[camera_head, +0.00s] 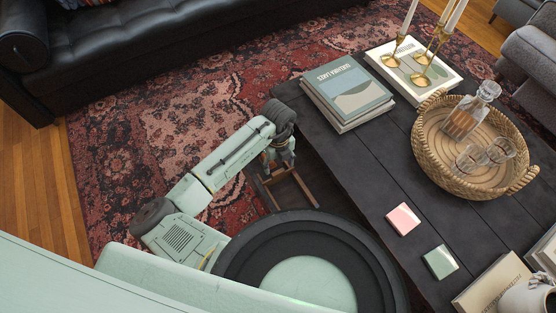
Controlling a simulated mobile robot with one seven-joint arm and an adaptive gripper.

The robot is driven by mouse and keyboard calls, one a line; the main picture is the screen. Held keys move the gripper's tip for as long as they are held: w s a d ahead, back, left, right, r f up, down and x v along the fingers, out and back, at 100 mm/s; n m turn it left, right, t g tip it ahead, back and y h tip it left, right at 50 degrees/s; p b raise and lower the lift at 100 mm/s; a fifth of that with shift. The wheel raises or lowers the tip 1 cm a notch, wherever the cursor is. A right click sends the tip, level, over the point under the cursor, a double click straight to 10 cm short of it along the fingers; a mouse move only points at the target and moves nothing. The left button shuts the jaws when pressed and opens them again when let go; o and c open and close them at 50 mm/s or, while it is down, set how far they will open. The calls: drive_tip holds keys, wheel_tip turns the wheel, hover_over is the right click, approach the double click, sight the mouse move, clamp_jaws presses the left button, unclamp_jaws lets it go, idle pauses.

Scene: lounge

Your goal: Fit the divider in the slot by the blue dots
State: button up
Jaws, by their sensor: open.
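I cannot make out a divider, a slot or blue dots in this view. My gripper (279,164) is at the end of my pale green arm, beside the left edge of the dark coffee table. It points down and is open; nothing shows between its fingers. Just below it is a brown wooden frame (266,194) with thin bars, partly hidden by my gripper and my round black-rimmed body part. I cannot tell whether the frame is separate or part of the table.
The dark coffee table (335,150) holds stacked books (349,88), a woven tray (425,160) with a decanter and glasses, brass candlesticks (421,80), a pink square (403,219) and a green square (440,262). A black sofa (130,45) stands behind. The patterned rug (165,130) is clear.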

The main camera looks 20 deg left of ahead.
sight(278, 172)
drive_tip(key=shift+f+b, duration=2.3)
drive_tip(key=shift+f, duration=1.2)
drive_tip(key=c, duration=0.8)
drive_tip(key=shift+r+p, duration=0.4)
clamp_jaws()
drive_tip(key=shift+r+p, duration=2.2)
drive_tip(key=shift+r, duration=0.55)
